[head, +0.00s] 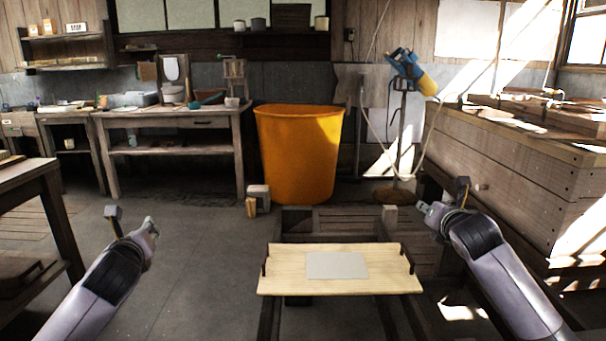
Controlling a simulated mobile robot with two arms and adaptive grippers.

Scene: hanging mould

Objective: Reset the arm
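My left arm reaches in from the lower left, and its gripper (150,222) is raised over the floor, left of the wooden board. My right arm reaches in from the lower right, and its gripper (425,208) is raised right of the board, in front of the wooden crates. Both grippers are small and angled here, so I cannot tell whether their fingers are open or shut. I see nothing hanging from either one. Both appear apart from the board and from each other.
A pale wooden board (290,272) with black side handles bears a flat grey plate (337,265) on a dark stand. A large orange bin (299,155) stands behind. A workbench (170,118) is at back left, wooden crates (510,165) at right.

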